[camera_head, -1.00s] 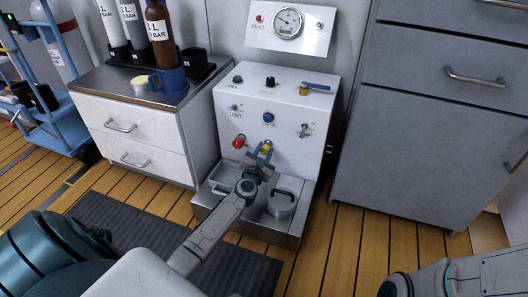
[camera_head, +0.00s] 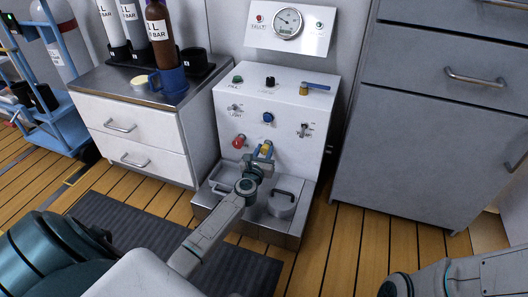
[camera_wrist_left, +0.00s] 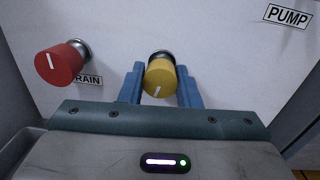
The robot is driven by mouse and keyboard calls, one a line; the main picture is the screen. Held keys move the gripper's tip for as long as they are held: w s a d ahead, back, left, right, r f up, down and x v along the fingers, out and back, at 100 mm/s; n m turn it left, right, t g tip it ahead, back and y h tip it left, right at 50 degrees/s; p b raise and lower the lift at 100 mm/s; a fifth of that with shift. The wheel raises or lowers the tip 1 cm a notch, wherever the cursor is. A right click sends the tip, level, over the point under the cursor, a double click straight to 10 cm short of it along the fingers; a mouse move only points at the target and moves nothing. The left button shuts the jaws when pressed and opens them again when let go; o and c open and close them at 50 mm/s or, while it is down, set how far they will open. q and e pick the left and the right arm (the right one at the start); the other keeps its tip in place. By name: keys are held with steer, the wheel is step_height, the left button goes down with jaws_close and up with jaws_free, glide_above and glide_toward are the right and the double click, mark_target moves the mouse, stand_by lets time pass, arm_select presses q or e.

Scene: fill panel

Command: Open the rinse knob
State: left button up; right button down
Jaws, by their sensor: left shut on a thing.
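A yellow knob (camera_head: 266,148) with a white line sits low on the front of the white panel; I take it to be the rinse knob, as its label is hidden. My left gripper (camera_head: 261,153) is at it, with one blue finger on each side. In the left wrist view the yellow knob (camera_wrist_left: 160,78) sits between the fingers of the left gripper (camera_wrist_left: 160,88), which is shut on it. Its white line points down and slightly left there. My right gripper is outside the views; only part of the right arm shows at lower right.
A red knob (camera_wrist_left: 60,63) marked DRAIN is close on the left of the yellow one. Above are small switches and a blue knob (camera_head: 268,117). A metal ledge with a lidded pot (camera_head: 283,203) lies below. A gauge panel (camera_head: 290,27) is above.

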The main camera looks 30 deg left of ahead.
arm_select(q)
steer(key=shift+s+f, duration=0.1)
steer(key=shift+f, duration=0.05)
steer(key=o, duration=1)
steer(key=shift+c, duration=0.2)
steer(key=shift+s+d, duration=0.2)
steer(key=shift+s, duration=0.2)
steer(key=p+v, duration=0.2)
steer(key=v, duration=0.8)
